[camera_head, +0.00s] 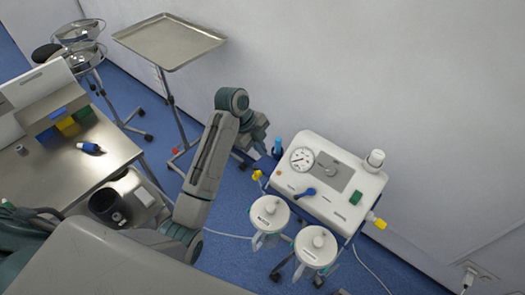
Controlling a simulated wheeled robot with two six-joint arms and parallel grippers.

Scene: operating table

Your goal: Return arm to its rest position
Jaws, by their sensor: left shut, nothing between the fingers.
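My left arm (212,150) rises from the lower middle in the head view, bends at an upper joint, and its wrist end hangs down on the right. My left gripper (257,140) is at that end, small and dark, and looks shut and empty. It is above the blue floor, just left of the white suction unit (335,185). Its fingertips are hard to make out against the background. My right gripper is not in view.
The suction unit carries a gauge and two white-lidded canisters (268,213). A metal tray stand (170,40) is at the back. A steel table (60,165) with coloured boxes and a blue-capped bottle (90,147) is on the left. A white wall closes the right side.

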